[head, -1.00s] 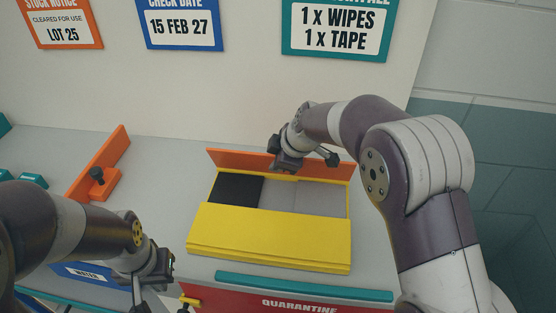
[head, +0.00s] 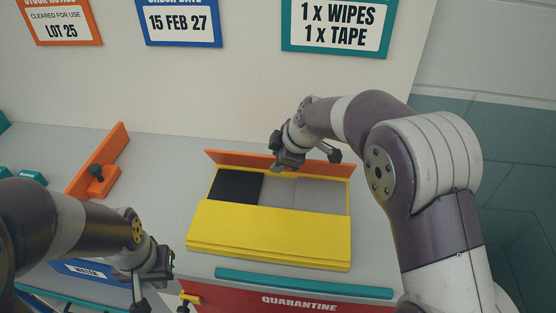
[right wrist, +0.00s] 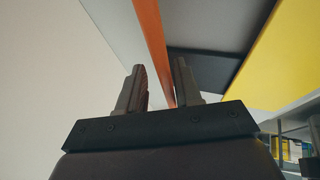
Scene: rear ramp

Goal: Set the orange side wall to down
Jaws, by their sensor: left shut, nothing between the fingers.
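The orange side wall (head: 235,158) stands up along the back edge of the yellow box (head: 270,228). It also shows in the right wrist view as an orange strip (right wrist: 152,35). My right gripper (head: 288,163) is at the middle of this wall and hides part of it. In the right wrist view its two fingers (right wrist: 160,88) are apart, with the strip running down between them, closer to the right finger. Whether they touch it I cannot tell. My left gripper (head: 161,268) is shut and empty, left of the box near the counter's front.
The box holds a black panel (head: 236,187) and grey compartments. A teal strip (head: 300,284) runs along the front edge above a red quarantine panel (head: 340,305). The counter between fence and box is clear.

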